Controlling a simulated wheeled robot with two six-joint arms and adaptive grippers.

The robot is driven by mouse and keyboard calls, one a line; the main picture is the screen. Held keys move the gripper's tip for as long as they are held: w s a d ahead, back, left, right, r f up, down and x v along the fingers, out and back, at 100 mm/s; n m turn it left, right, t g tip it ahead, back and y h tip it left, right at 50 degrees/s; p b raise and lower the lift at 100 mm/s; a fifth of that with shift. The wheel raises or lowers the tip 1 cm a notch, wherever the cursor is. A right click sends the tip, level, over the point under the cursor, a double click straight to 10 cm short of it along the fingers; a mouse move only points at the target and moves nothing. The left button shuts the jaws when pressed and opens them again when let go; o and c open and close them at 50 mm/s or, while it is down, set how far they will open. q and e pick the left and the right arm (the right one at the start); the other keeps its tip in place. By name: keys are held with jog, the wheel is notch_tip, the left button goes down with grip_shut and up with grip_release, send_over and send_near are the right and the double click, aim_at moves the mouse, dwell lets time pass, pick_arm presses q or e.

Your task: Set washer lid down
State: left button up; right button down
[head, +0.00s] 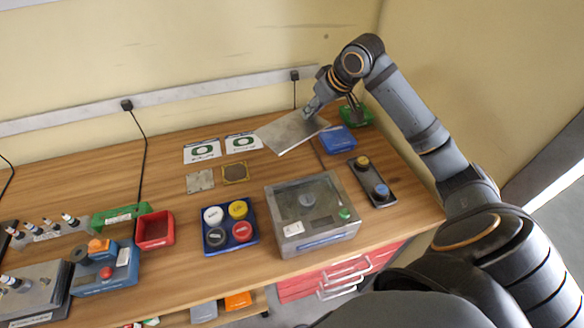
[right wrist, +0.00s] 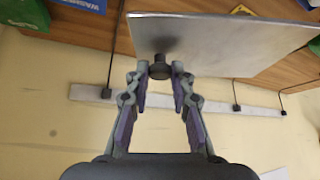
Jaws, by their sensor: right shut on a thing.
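The washer lid (head: 289,133) is a flat grey metal plate. My right gripper (head: 309,112) is shut on the lid's dark knob (right wrist: 159,69), at one edge of the plate. The lid looks tilted and seems to be over the back of the table; its exact height I cannot tell. In the right wrist view the plate (right wrist: 225,42) spreads beyond the fingertips and hides part of the table. The washer (head: 283,230) is a grey metal box with its top open, at the front right of the table. My left gripper is out of view.
Two printed cards (head: 202,151) and two small square plates (head: 200,181) lie left of the lid. A blue bin (head: 338,140) and a green bin (head: 357,117) stand right of it. A dark control panel (head: 371,184) lies right of the washer.

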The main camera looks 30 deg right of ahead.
aim_at(312, 123)
jog(key=shift+s+a+f, duration=0.1)
jog(key=shift+a+f, duration=0.2)
jog(key=shift+f, duration=0.25)
jog(key=shift+s+a+f, duration=0.1)
jog(key=shift+a+f, duration=0.15)
jog(key=shift+f, duration=0.25)
notch_tip(312, 123, down, 3)
jog(key=shift+r+p, duration=0.15)
jog(key=shift+p, duration=0.15)
jog(key=f, duration=0.9)
jog(key=shift+w+d+p, duration=0.15)
jog(key=shift+d+p, duration=0.15)
jog(key=shift+p, duration=0.1)
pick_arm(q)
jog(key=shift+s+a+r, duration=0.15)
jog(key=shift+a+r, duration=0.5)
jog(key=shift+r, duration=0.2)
pick_arm(e)
jog(key=shift+f, duration=1.95)
jog(key=c, duration=1.1)
grip_release()
jog(key=shift+c, duration=0.2)
